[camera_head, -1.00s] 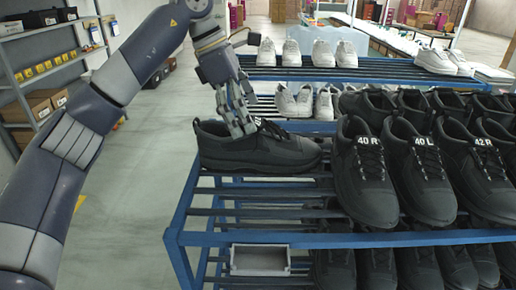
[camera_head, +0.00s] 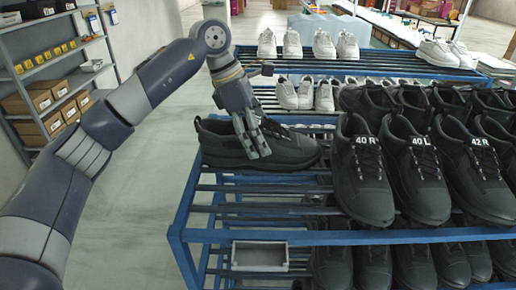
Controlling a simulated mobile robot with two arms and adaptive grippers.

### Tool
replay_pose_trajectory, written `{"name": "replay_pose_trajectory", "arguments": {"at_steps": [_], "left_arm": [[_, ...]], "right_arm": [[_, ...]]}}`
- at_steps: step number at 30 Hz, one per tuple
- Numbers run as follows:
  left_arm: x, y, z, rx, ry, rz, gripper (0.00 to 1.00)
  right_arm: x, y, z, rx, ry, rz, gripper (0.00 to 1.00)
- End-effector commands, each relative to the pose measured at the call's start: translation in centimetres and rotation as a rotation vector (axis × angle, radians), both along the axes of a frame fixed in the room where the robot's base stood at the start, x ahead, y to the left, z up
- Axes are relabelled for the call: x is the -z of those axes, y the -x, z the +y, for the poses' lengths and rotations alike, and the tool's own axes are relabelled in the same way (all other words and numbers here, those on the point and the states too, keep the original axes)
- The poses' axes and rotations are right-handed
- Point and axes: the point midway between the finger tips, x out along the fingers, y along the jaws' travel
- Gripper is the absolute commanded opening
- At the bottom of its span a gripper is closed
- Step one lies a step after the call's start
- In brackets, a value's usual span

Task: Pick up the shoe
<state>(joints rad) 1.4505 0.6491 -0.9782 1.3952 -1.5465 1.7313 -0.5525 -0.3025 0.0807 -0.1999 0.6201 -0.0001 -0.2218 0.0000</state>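A single black shoe (camera_head: 290,150) lies sideways at the left end of the blue rack's upper shelf, toe to the right. My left gripper (camera_head: 255,148) comes down over the shoe from above, its fingers at the shoe's opening and near side. The fingers partly cover the shoe's middle. The shoe rests on or very close to the shelf bars; I cannot tell whether the fingers are closed on it. My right gripper is not in view.
Upright black shoes labelled 40 R (camera_head: 364,175), 40 L (camera_head: 420,170) and 42 R (camera_head: 478,170) stand close on the right. White shoes (camera_head: 300,94) stand on a rack behind. The blue rack frame (camera_head: 330,239) has bare bars below the shoe. A shelf with boxes (camera_head: 42,98) is at far left.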

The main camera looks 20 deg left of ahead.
Motion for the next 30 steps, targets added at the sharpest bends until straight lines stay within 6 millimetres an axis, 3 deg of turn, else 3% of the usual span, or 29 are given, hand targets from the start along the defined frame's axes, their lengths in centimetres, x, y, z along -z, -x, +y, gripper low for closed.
{"name": "replay_pose_trajectory", "arguments": {"at_steps": [1,3,5,17,25,30], "left_arm": [[0.0,0.0,0.0,-0.001,-0.001,0.001,0.55],[0.0,0.0,0.0,0.000,-0.001,0.000,0.42],[-0.1,0.0,0.0,0.000,0.001,-0.001,0.37],[-0.6,-0.1,0.0,0.000,-0.001,-0.002,0.36],[-3.6,0.0,-0.1,0.001,0.001,-0.006,0.36],[-3.4,3.4,-0.1,0.003,-0.001,-0.007,0.36]], "right_arm": [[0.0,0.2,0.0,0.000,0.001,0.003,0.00],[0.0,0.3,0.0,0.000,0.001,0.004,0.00],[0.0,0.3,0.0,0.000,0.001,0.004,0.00],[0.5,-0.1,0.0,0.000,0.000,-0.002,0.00],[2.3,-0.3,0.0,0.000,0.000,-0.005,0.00],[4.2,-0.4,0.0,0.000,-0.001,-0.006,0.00]]}}
